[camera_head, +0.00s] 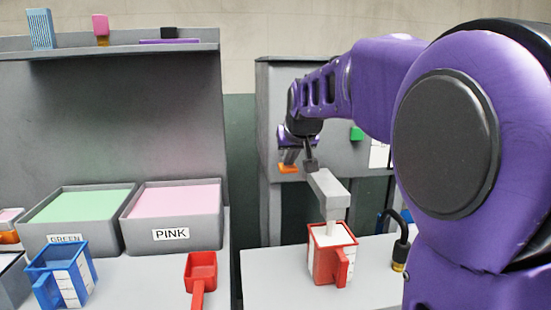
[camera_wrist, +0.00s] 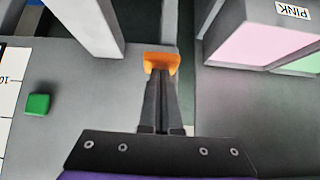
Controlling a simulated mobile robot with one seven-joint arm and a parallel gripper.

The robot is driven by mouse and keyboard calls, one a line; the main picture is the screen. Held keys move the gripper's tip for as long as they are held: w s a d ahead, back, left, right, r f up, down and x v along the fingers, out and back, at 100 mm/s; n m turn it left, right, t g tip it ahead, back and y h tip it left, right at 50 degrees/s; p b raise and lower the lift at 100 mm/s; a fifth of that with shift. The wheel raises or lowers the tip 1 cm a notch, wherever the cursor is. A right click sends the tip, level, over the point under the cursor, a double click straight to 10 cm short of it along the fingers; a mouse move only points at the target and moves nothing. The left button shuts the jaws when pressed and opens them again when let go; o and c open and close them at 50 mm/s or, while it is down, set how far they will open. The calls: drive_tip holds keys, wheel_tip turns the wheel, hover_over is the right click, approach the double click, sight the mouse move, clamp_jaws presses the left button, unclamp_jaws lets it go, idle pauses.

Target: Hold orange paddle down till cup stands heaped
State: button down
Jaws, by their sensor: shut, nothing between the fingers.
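The orange paddle (camera_head: 288,168) sits low on the front of the grey press (camera_head: 272,110). It also shows in the wrist view (camera_wrist: 162,63). My gripper (camera_wrist: 162,75) is shut and empty, its dark fingertips at the paddle in the wrist view. They overlap it there; I cannot tell whether they touch it or how far it is pressed. The red cup (camera_head: 322,270) with a white marked panel stands upright under the press's grey spout (camera_head: 326,188). White shows inside its rim; I cannot tell how full it is, and the spout partly hides the opening.
A green button (camera_head: 356,133) is on the press, also in the wrist view (camera_wrist: 37,105). At left stand GREEN (camera_head: 66,238) and PINK (camera_head: 171,235) bins, a blue cup (camera_head: 62,272) and a red scoop (camera_head: 201,272). A black hose (camera_head: 402,240) is right of the cup.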

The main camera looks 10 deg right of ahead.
drive_tip(key=shift+f, duration=0.35)
